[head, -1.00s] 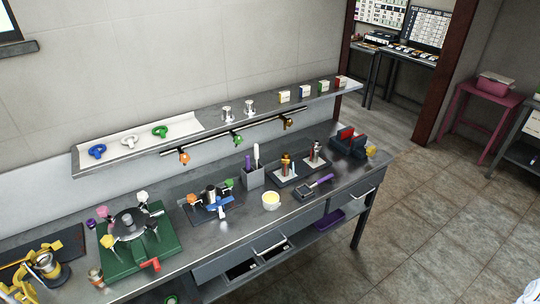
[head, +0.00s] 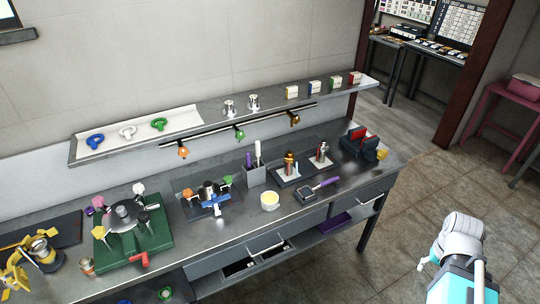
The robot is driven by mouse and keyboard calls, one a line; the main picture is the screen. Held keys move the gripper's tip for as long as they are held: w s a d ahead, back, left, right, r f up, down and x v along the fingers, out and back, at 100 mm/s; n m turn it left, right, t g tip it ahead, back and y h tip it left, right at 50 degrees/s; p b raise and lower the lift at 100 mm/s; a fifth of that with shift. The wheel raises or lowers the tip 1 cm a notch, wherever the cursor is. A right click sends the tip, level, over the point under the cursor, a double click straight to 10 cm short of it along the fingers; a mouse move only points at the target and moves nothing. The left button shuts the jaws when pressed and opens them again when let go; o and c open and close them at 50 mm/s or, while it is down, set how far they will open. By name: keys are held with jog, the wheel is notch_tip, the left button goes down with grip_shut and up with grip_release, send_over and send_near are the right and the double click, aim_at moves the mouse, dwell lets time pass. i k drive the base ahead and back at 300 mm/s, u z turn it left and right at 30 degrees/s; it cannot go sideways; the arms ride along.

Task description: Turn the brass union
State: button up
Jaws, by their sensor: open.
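Two upright brass- or copper-coloured fittings stand on white pads on a dark tray (head: 306,177) on the bench. The left fitting (head: 290,163) looks brass and the right fitting (head: 321,153) more coppery and silver. I cannot tell at this size which one is the brass union. Part of my arm (head: 462,245) shows at the lower right, over the floor and well clear of the bench. My gripper's jaws do not show.
A shelf (head: 215,118) with a hanging rail overhangs the back. The floor (head: 400,215) in front is clear.

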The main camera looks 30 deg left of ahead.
aim_at(289, 158)
jog(key=u, duration=0.35)
jog(key=i, duration=0.7)
jog(key=u, duration=0.35)
jog(key=k, duration=0.6)
jog(key=u, duration=0.15)
jog(key=i, duration=0.6)
jog(key=z, duration=0.05)
